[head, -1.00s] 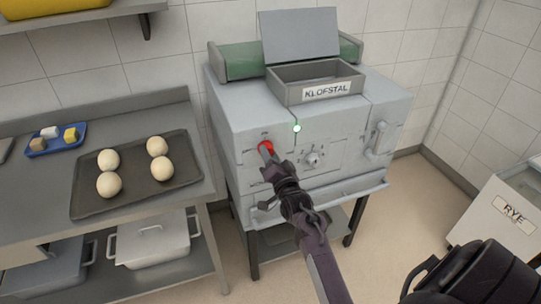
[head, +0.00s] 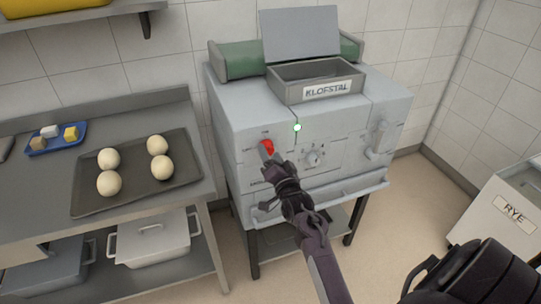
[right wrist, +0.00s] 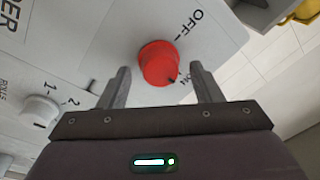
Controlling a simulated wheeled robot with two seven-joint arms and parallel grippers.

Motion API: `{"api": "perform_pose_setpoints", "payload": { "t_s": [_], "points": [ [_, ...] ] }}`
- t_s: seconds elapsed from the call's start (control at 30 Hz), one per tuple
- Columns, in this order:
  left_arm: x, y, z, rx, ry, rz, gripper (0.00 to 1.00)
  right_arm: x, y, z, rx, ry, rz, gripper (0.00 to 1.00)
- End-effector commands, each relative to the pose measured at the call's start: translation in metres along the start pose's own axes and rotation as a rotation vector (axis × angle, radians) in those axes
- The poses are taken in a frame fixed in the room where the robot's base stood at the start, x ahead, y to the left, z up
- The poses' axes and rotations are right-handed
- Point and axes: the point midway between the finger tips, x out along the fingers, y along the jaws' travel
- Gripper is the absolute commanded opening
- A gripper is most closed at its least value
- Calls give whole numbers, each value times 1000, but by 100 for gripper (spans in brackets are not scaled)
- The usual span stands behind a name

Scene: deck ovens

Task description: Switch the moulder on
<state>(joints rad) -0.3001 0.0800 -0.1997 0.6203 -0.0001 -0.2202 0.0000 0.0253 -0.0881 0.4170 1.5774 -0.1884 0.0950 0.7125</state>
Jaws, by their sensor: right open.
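The moulder (head: 232,115) is the pale grey machine on legs. Its red knob (head: 267,146) is on the left of the front panel; in the right wrist view the knob (right wrist: 158,63) has OFF and ON printed beside it, and its small dark mark is on the side towards ON. A green lamp (head: 297,128) on the front is lit. My right gripper (head: 271,156) is at the knob; in the right wrist view the gripper (right wrist: 160,70) is open, one finger either side of the knob with gaps showing. My left gripper is out of view.
A steel bench (head: 88,98) at left carries a tray (head: 134,209) of several dough balls and a blue tray (head: 37,152) of small blocks. A pale dial (head: 313,158) and a lever (head: 379,138) are right of the knob. A RYE bin (head: 492,232) stands at right.

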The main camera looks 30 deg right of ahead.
Motion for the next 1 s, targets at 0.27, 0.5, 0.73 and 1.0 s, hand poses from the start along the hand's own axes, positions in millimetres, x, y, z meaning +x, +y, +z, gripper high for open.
{"api": "perform_pose_setpoints", "payload": {
  "t_s": [0.27, 0.5, 0.73, 1.0],
  "points": [
    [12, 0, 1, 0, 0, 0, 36, -48, 3, 3, 1, -2, 4, 59],
    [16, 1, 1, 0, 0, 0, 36, -71, 1, 1, 1, -1, 1, 59],
    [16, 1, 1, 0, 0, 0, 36, -72, 0, 1, 1, -1, 1, 59],
    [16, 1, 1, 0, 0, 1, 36, -72, 0, 1, 1, -1, 1, 59]
  ]
}}
